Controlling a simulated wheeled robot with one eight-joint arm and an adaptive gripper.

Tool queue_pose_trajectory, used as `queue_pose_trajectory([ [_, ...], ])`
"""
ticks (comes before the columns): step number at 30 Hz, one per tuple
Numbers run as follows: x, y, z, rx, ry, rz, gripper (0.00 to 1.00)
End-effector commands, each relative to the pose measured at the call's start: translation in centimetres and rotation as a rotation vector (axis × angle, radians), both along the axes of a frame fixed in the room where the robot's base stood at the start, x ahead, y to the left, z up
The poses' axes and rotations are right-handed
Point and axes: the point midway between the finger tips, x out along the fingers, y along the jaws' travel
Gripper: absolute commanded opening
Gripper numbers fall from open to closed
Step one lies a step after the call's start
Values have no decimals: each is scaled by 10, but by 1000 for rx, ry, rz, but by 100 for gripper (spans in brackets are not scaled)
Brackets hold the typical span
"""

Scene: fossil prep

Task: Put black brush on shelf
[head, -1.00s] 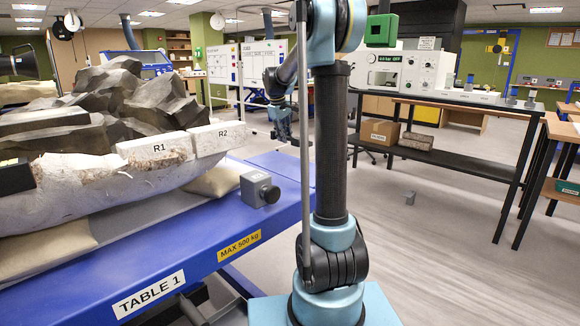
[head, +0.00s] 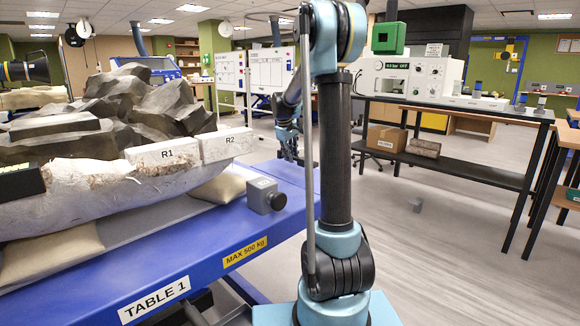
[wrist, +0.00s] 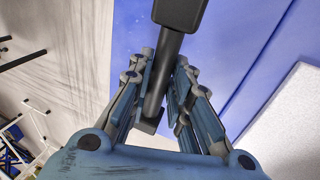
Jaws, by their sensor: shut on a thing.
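The black brush (wrist: 178,14) shows in the wrist view as a dark block at the top, a dark shaft running down between the fingers, and a dark end lower down. My gripper (wrist: 167,68) is shut on the shaft, with fingers on both sides. In the head view my gripper (head: 289,150) hangs beyond the blue table, partly hidden by my own arm; the brush cannot be made out there. A black lower shelf (head: 465,168) runs under the bench on the right. Which shelf the task means cannot be told.
The blue table (head: 215,237) carries rocks (head: 150,100), blocks R1 (head: 166,153) and R2 (head: 229,140), and a small grey box (head: 262,193). A cardboard box (head: 387,138) and a brown block (head: 423,148) sit on the lower shelf.

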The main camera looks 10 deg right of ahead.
Motion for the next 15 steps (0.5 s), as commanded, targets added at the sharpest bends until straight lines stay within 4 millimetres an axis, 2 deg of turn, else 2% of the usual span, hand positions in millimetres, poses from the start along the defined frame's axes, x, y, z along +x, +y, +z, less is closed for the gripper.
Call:
queue_pose_trajectory([
  [9,0,-1,-37,0,0,-1,0],
  [15,0,-1,-39,0,0,-1,0],
])
